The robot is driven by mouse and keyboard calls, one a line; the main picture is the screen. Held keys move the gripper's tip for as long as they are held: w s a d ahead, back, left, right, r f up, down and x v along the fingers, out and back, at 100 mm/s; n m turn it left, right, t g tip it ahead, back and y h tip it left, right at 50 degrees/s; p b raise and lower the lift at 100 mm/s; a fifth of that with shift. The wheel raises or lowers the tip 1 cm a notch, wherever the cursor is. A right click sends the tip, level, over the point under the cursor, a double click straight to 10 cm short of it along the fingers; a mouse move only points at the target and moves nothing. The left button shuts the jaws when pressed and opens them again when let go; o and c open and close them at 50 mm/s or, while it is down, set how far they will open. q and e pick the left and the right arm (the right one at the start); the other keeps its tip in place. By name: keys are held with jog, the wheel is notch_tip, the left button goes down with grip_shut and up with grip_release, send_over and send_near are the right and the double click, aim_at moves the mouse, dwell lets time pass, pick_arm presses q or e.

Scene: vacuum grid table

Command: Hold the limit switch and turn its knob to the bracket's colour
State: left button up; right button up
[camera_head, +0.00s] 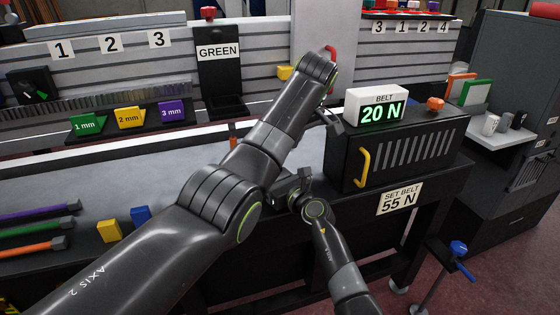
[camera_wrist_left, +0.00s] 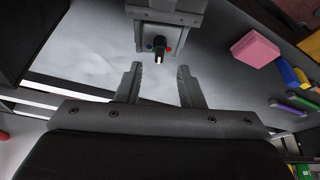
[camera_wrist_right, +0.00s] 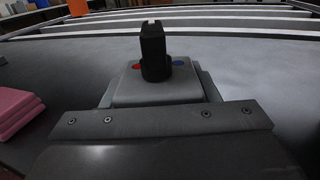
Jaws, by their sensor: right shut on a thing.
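The limit switch is a grey box (camera_wrist_right: 155,92) with a black knob (camera_wrist_right: 153,52) that has a white mark; it sits in my right gripper (camera_head: 288,187). In the right wrist view a red dot (camera_wrist_right: 137,66) and a blue dot (camera_wrist_right: 178,63) flank the knob. The left wrist view shows the knob (camera_wrist_left: 158,47) face-on, its white mark pointing down the picture, between blue at left and red at right. My left gripper (camera_wrist_left: 159,85) is open and empty, apart from the knob and facing it. In the head view my left arm hides the switch. I cannot identify the bracket.
A black belt unit (camera_head: 400,145) with a yellow handle stands right of the grippers. Pink blocks (camera_wrist_left: 255,48) lie on the table. Yellow (camera_head: 109,231) and blue (camera_head: 140,216) blocks and coloured-handled tools (camera_head: 38,228) lie at left. A GREEN sign (camera_head: 217,51) hangs at the back.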

pick_arm(q)
jog(key=x, duration=0.7)
jog(key=shift+w+f, duration=0.1)
jog(key=shift+f, duration=0.05)
grip_shut()
